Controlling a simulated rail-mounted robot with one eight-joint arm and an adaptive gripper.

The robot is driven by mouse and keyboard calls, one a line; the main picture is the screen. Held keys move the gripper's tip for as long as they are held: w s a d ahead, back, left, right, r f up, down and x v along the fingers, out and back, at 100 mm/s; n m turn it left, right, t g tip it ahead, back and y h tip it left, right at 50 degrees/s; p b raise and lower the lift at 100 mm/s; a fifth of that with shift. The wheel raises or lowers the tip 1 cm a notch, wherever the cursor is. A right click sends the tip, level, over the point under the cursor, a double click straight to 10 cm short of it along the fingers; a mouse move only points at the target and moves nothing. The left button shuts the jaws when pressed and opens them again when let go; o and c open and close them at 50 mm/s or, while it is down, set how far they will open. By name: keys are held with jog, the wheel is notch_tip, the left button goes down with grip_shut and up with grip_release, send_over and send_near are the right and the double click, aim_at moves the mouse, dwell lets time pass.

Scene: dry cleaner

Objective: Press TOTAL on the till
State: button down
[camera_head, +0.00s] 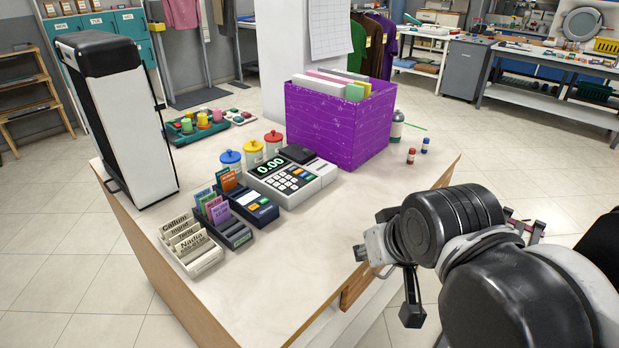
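The till (291,178) is a pale grey machine near the middle of the counter. Its display reads 0.00 in green. Its keypad (291,180) has white keys and a few coloured ones, including a green and an orange one; the key labels are too small to read. My gripper (388,293) is at the counter's front right edge, to the right of the till and well apart from it. Its fingers are partly hidden by my wrist, and I cannot tell how far they are apart.
A purple box (337,128) of folders stands behind the till. Three lidded jars (253,154) stand behind. Small bottles (411,156) stand at right. The counter's front (285,275) is clear.

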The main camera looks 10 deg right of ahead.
jog(key=shift+w+r, duration=0.1)
dwell(0.6)
jog(key=w+r+m+p, duration=0.25)
jog(key=w+r, duration=0.25)
jog(key=w, duration=0.5)
jog(key=m+t+y+p, duration=0.2)
jog(key=m+p, duration=0.3)
jog(key=p, duration=0.2)
send_over(310, 178)
notch_tip(310, 178, down, 8)
jog(key=shift+d+r+n, duration=0.1)
jog(key=shift+r+n, duration=0.1)
jog(key=shift+n, duration=0.05)
jog(key=shift+f, duration=0.1)
notch_tip(310, 178, down, 7)
jog(key=b, duration=0.3)
jog(key=shift+w+f+b, duration=0.1)
jog(key=shift+f+b, duration=0.05)
jog(key=shift+b, duration=0.25)
jog(key=shift+f+b, duration=0.55)
jog(key=shift+f, duration=0.1)
